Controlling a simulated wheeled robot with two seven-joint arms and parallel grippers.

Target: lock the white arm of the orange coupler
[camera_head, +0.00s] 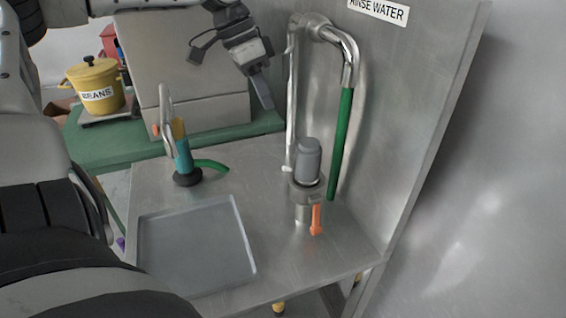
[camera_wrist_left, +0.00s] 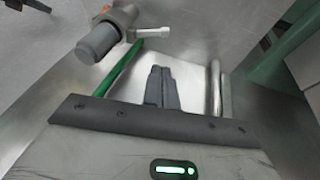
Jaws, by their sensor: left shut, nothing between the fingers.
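A metal coupler (camera_head: 305,196) with a grey cylindrical cap (camera_head: 308,160) stands upright on the steel table, by the back panel. An orange lever (camera_head: 317,219) hangs at its front. A small white arm (camera_head: 287,170) juts from its left side. In the left wrist view, the cap (camera_wrist_left: 98,42) is at upper left and the white arm (camera_wrist_left: 150,33) reaches right from the coupler, ending in a knob. My left gripper (camera_head: 265,100) is shut and empty, above and left of the coupler, apart from it. Its closed fingers (camera_wrist_left: 161,75) show in the wrist view. My right gripper is not seen.
A bent metal pipe (camera_head: 291,95) with a green hose (camera_head: 341,145) rises behind the coupler. A teal fitting (camera_head: 183,158) stands left on the table. A grey tray (camera_head: 195,245) lies at front left. A yellow beans pot (camera_head: 94,85) sits at far left.

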